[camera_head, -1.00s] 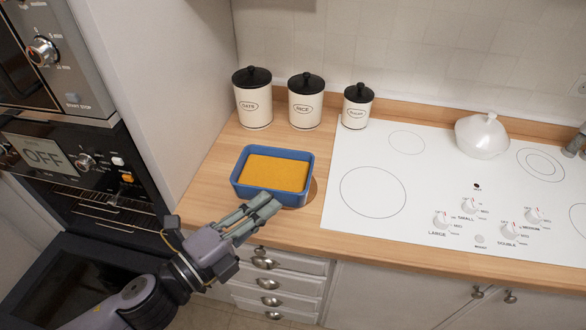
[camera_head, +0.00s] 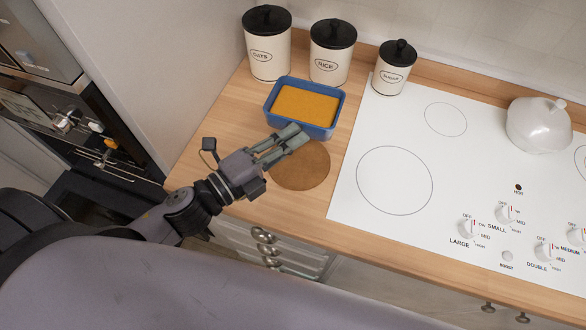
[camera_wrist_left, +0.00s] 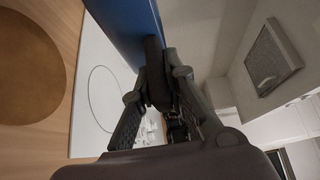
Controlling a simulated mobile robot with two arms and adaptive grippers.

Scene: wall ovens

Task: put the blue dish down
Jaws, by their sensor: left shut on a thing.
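The blue dish (camera_head: 302,128) is rectangular and filled with something flat and orange-yellow. In the head view it is at the back of the wooden counter, in front of the canisters. In the left wrist view the dish's blue side (camera_wrist_left: 130,25) runs up from my left gripper's fingers (camera_wrist_left: 155,95). Whether the dish touches the counter or hangs just above it, I cannot tell. My right gripper is not in view.
A round brown mat (camera_head: 302,168) lies bare on the counter (camera_head: 240,135) in front of the dish. Canisters for oats (camera_head: 268,55), rice (camera_head: 330,62) and sugar (camera_head: 391,78) stand behind. The white cooktop (camera_head: 340,205) is to the right, with a lidded white pot (camera_head: 538,125). Ovens (camera_head: 70,125) are at left.

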